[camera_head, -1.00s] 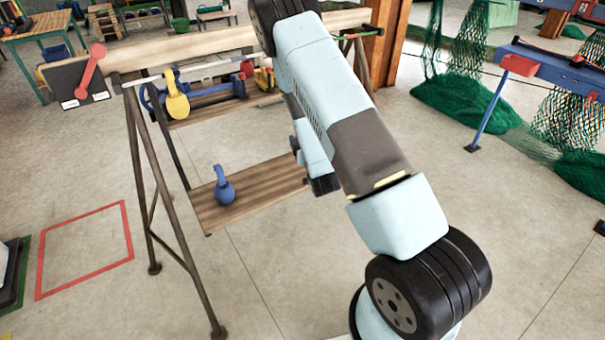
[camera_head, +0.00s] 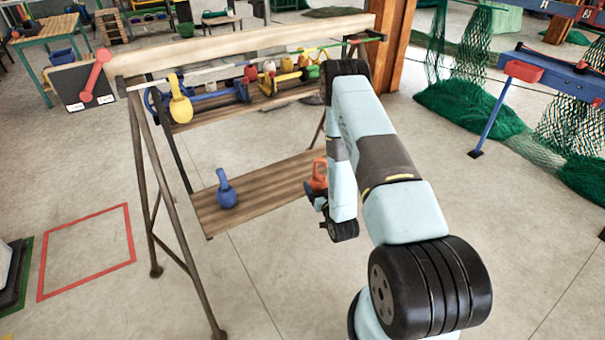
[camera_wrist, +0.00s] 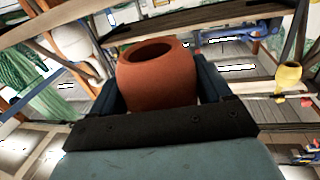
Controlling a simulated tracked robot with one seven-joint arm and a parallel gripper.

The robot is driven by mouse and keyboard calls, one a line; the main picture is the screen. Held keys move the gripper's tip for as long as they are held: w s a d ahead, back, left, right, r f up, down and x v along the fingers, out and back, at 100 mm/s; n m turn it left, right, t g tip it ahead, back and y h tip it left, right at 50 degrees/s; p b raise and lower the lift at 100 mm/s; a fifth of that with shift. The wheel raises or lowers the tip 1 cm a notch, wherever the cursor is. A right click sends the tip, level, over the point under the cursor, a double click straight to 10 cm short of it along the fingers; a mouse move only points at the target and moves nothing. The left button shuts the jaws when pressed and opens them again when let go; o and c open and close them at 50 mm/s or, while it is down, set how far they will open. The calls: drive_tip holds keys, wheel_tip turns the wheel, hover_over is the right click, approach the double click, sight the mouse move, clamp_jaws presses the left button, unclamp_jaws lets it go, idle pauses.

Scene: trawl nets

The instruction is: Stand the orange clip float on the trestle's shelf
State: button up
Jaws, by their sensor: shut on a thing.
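The orange clip float (camera_head: 319,174) is held in my gripper (camera_head: 313,190), near the right part of the trestle's lower shelf (camera_head: 270,182). The arm hides part of the gripper and the shelf's right end. In the wrist view the float (camera_wrist: 158,80) fills the space between the two dark fingers, its round open end toward the camera. I cannot tell whether the float touches the shelf. A blue clip float (camera_head: 226,190) stands upright on the left part of that shelf.
A yellow clip float (camera_head: 181,108) hangs from the trestle's rail at left. Several coloured floats lie on the upper shelf (camera_head: 205,112). The lower shelf is bare between the blue float and my gripper. Green nets (camera_head: 455,108) lie at right.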

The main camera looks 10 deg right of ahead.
drive_tip(key=s+f, duration=0.2)
drive_tip(key=shift+d+f, duration=0.15)
drive_tip(key=shift+f, duration=0.4)
drive_tip(key=shift+w+f, duration=0.1)
drive_tip(key=shift+w, duration=0.65)
drive_tip(key=shift+w+a+r, duration=0.2)
drive_tip(key=shift+w+a, duration=0.1)
drive_tip(key=shift+w, duration=0.2)
drive_tip(key=w, duration=0.5)
drive_tip(key=w+a, duration=0.1)
drive_tip(key=w, duration=0.9)
drive_tip(key=shift+w+a, duration=0.2)
drive_tip(key=shift+a, duration=0.1)
drive_tip(key=shift+f, duration=0.15)
drive_tip(key=o, duration=1)
drive_tip(key=shift+s, duration=0.1)
